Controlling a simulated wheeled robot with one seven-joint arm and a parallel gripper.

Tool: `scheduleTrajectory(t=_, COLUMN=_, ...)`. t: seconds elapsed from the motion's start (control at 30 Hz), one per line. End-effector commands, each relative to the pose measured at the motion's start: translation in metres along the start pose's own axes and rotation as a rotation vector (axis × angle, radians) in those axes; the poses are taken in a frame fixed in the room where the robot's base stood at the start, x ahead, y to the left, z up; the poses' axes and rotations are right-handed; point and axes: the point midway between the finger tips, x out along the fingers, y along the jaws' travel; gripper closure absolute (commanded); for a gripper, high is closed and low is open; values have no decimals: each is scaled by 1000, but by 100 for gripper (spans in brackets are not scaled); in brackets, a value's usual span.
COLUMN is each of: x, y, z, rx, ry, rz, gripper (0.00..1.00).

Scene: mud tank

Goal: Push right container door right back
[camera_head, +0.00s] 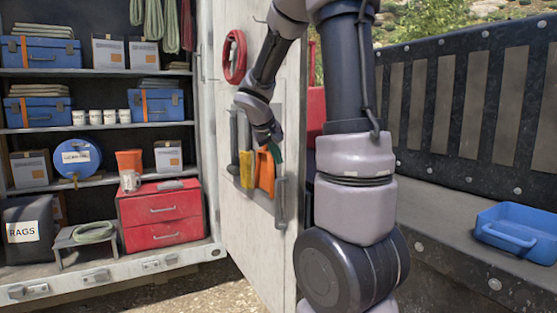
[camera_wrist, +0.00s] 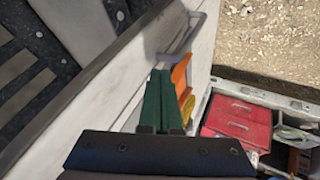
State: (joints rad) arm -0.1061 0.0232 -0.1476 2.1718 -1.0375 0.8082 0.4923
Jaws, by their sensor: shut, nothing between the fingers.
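The right container door (camera_head: 245,240) is a white panel standing open beside the shelves, its inner face toward the shelves. It also shows in the wrist view (camera_wrist: 118,98), running diagonally. A grey bar handle (camera_head: 281,202) is near its free edge; it appears at the top of the wrist view (camera_wrist: 187,36). My gripper (camera_head: 276,152), with green fingers, is in front of the inner face, near the hanging orange and yellow tools. In the wrist view, its fingers (camera_wrist: 161,76) are together and empty, below the handle. I cannot tell whether they touch the door.
A red hose coil (camera_head: 234,57) hangs high on the door. Shelves left of it hold blue cases, boxes and a red drawer box (camera_head: 160,215). To the right are a grey ledge with a blue tray (camera_head: 518,228) and a dark slatted wall (camera_head: 470,100). Gravel ground shows below.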

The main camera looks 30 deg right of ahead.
Motion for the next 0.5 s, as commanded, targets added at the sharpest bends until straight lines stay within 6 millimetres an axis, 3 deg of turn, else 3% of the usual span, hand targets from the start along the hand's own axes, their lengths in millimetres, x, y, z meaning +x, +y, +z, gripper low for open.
scheduleTrajectory(t=0.3, x=-60, y=1, z=1, rx=0, ry=9, rz=-5, gripper=100)
scheduleTrajectory(t=0.5, x=-88, y=1, z=2, rx=0, ry=8, rz=-5, gripper=100)
